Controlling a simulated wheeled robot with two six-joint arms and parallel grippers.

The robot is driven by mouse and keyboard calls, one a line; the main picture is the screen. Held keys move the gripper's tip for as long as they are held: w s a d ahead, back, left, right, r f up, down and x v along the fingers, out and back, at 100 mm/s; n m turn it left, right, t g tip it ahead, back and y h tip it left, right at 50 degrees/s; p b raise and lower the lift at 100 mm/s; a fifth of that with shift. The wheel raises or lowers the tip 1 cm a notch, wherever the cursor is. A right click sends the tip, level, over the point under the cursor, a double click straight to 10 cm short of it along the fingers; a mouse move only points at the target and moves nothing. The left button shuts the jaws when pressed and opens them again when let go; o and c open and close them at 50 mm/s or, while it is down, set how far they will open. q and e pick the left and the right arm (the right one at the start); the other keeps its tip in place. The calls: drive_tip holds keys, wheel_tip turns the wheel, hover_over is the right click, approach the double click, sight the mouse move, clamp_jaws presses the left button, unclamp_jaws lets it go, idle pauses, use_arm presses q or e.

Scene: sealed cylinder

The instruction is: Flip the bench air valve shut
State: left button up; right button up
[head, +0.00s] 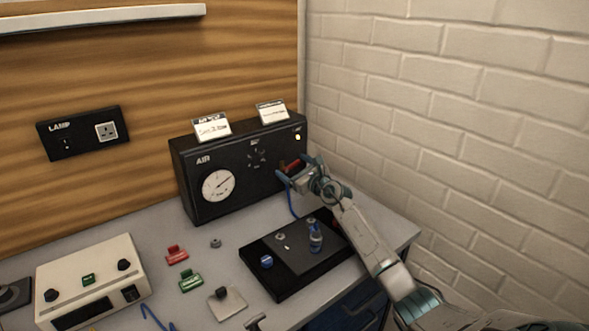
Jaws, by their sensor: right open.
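The black air box (234,199) marked AIR stands at the back of the bench, with a round white gauge (218,185) on its left part. A red valve handle (293,165) shows at the right part of its front face, partly hidden by my right gripper. My right gripper (285,179) is open at the red handle, its fingers close around or beside it; I cannot tell whether they touch it. A blue hose (292,203) hangs below the gripper. My left gripper is not in view.
A black tray (262,282) with blue-capped parts sits in front of the air box. Red (177,255) and green (191,281) clamps, a small nut and a cream instrument box (92,277) lie to the left. A brick wall (450,120) bounds the right side.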

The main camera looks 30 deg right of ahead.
drive_tip(key=shift+s, duration=0.1)
drive_tip(key=shift+c, duration=0.5)
drive_tip(key=c, duration=0.9)
drive_tip(key=shift+r+m+p, duration=0.1)
drive_tip(key=shift+m+p, duration=0.4)
drive_tip(key=shift+p, duration=0.05)
drive_tip(key=shift+m+p, duration=0.35)
drive_tip(key=shift+m, duration=0.15)
drive_tip(key=shift+f+m, duration=0.25)
drive_tip(key=shift+m, duration=0.15)
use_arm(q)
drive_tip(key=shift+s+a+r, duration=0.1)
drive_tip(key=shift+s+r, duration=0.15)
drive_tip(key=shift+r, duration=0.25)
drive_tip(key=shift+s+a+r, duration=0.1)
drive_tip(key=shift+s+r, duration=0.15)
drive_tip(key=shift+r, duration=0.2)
use_arm(e)
drive_tip(key=shift+f+m, duration=0.2)
drive_tip(key=shift+m, duration=0.1)
drive_tip(key=o, duration=1)
